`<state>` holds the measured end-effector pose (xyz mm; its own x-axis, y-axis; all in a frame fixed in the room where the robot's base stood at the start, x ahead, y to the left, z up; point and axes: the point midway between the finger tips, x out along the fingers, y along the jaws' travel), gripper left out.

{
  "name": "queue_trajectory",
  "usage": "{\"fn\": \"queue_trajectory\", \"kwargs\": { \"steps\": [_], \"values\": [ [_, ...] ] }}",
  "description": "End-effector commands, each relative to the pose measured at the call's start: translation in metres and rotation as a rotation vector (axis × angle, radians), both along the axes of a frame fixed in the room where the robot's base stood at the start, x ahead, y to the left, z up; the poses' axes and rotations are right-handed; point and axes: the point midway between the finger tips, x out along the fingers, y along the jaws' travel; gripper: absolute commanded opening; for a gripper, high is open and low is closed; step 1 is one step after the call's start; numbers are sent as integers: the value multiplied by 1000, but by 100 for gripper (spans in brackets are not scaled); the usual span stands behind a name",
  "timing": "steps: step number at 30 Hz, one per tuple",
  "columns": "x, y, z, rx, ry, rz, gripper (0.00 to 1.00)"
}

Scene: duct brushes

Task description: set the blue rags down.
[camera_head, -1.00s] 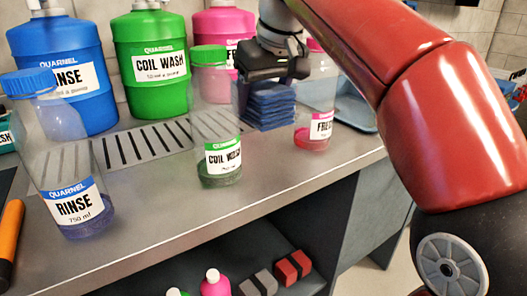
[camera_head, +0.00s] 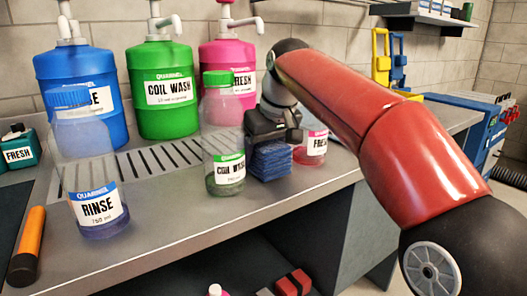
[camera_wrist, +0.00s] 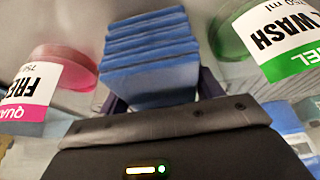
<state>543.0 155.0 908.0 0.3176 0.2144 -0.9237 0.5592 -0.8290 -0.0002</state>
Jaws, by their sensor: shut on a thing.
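The blue rags are a square folded stack (camera_head: 270,162) between the green-capped COIL WASH bottle (camera_head: 224,160) and the pink FRESH bottle (camera_head: 312,150) on the grey counter (camera_head: 190,225). My gripper (camera_head: 272,138) is above the stack, pointing down, and is shut on it. In the wrist view the rags (camera_wrist: 152,60) sit between my two fingers (camera_wrist: 160,95), layers level and neat. The stack's underside is at or very close to the counter top; I cannot tell whether it touches. My gripper hides part of its top.
The RINSE bottle (camera_head: 95,170) stands at front left. Blue (camera_head: 85,95), green (camera_head: 163,90) and pink (camera_head: 228,65) pump jugs stand behind a slotted drain grate (camera_head: 160,158). An orange-handled tool (camera_head: 28,245) lies at far left. The counter's front middle is clear.

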Motion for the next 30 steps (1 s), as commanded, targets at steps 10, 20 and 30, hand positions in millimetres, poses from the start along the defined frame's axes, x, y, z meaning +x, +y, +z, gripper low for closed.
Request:
{"fn": "queue_trajectory", "kwargs": {
  "steps": [10, 20, 30],
  "values": [
    [0, 0, -6, 0, 0, 0, 85],
    [0, 0, -4, 1, 0, 0, 87],
    [-17, -7, 57, 1, -4, 2, 87]
  ]
}}
